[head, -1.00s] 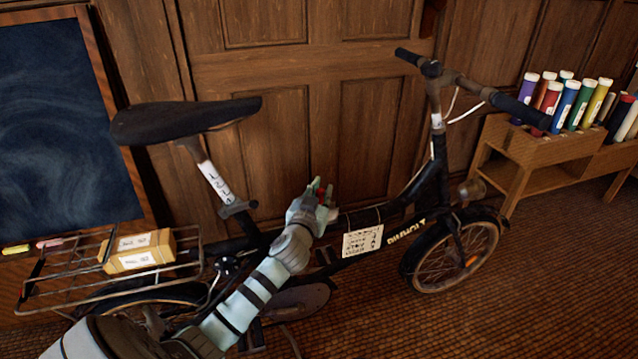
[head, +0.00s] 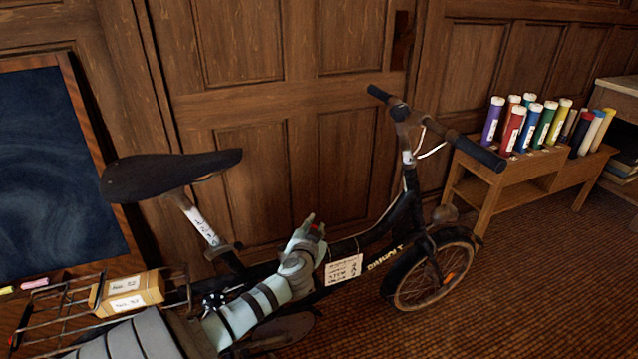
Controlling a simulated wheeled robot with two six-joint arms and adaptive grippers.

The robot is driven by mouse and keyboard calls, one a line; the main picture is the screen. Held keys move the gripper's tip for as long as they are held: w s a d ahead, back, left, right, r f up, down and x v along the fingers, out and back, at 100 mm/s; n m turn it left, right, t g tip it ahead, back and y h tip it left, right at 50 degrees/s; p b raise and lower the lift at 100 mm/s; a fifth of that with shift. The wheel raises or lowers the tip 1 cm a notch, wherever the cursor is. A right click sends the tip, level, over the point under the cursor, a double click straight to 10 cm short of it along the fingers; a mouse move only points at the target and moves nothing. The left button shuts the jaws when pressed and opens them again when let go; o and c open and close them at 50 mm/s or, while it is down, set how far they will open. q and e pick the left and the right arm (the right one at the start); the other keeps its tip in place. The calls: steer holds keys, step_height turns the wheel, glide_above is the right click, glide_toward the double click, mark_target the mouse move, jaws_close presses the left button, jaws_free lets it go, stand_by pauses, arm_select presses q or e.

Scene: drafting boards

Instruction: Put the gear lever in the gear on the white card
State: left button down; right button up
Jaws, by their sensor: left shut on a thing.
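A dark bicycle (head: 338,247) stands against the wood panelling. My left gripper (head: 311,229) is at the middle of its frame, up and left of the card. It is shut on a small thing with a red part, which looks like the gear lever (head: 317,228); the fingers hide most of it. The white card (head: 343,269) hangs on the frame tube. It bears dark marks in rows, too small to read. I cannot tell which gear the lever is in. My right gripper is not in view.
A rear rack (head: 62,317) carries a labelled box (head: 127,291) at lower left. The saddle (head: 170,172) rises above my left arm. A wooden stand (head: 492,190) with coloured tubes is at right. A blackboard (head: 60,165) is at left. The floor at lower right is clear.

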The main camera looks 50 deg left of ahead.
arm_select(q)
steer(key=c, duration=1.4)
jaws_free()
steer(key=shift+c, duration=0.2)
steer(key=shift+s+d, duration=0.1)
steer(key=v, duration=1.2)
